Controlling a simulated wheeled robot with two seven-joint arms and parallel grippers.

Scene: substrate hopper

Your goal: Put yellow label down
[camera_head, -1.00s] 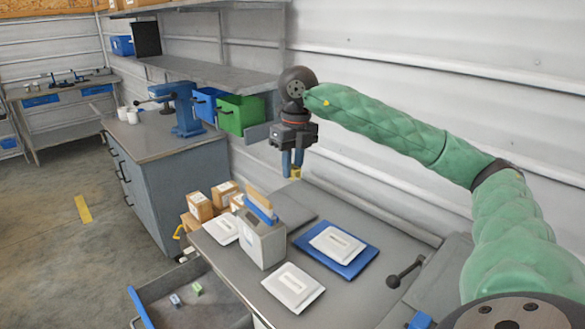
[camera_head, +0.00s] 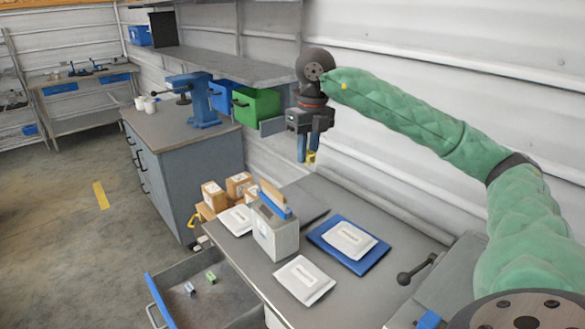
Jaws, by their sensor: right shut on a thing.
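My right gripper (camera_head: 307,156) points down, its blue fingers shut on a small yellow label (camera_head: 310,158). The label is held in the air above the back of the grey workbench (camera_head: 255,265), near the wall. Most of the label is hidden between the fingers. My left gripper does not show.
Below the gripper stand a grey box with a blue and tan top (camera_head: 275,238) and a blue mat (camera_head: 375,253) with a white packet (camera_head: 348,240). Another white packet (camera_head: 304,280) lies in front. An open drawer (camera_head: 205,295) holds small green and pale pieces. Cartons (camera_head: 214,196) stand behind.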

